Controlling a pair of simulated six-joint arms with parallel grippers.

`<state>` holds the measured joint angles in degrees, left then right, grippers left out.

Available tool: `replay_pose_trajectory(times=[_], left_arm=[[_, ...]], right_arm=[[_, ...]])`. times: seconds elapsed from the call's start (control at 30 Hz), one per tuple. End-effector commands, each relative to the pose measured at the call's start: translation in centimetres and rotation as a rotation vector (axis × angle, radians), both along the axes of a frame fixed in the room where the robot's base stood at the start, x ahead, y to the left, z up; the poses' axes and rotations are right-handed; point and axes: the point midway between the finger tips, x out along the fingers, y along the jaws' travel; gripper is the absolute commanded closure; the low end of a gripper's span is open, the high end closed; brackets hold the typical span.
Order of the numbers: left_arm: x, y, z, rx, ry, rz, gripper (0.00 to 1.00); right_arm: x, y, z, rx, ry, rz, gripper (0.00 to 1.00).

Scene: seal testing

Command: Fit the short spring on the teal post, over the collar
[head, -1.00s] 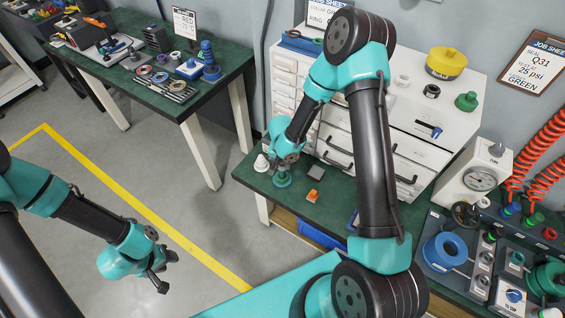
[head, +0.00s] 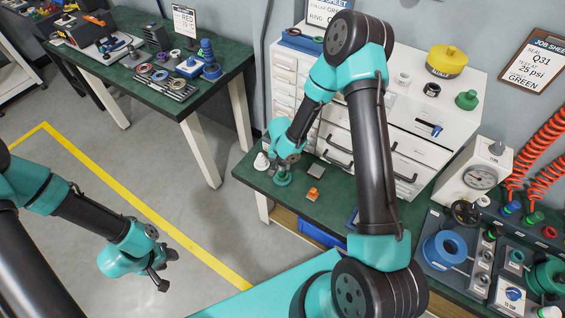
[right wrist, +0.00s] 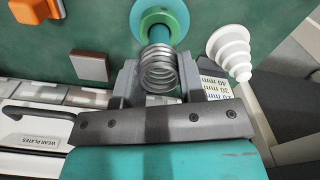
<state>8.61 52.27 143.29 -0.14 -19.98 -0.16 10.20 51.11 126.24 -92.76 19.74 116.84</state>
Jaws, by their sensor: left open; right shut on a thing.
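In the right wrist view my right gripper (right wrist: 159,88) is shut on the short spring (right wrist: 160,70), a silver coil between its fingers. The teal post (right wrist: 159,35) stands right beyond the spring, on a round teal base (right wrist: 177,17). The spring's far coils overlap the post's end in this view; I cannot tell whether they are around it. In the head view my right gripper (head: 286,160) is low over the teal base (head: 283,179) on the green bench and hides the spring. My left gripper (head: 160,277) is open and empty above the floor.
A white stepped cone (right wrist: 231,52) stands close to the right of the post in the right wrist view. An orange block (head: 314,195) and a grey block (head: 315,170) lie to its other side. The white drawer cabinet (head: 290,75) rises behind.

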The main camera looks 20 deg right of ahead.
Motion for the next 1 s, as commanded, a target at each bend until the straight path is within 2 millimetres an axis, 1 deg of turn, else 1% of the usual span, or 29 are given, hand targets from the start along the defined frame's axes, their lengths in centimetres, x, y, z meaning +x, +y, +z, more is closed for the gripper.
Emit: replay_pose_trajectory(times=[1.0], left_arm=[[0.0,0.0,0.0,0.000,0.000,0.000,0.57]], right_arm=[[0.0,0.0,-1.7,0.000,0.000,0.001,0.88]])
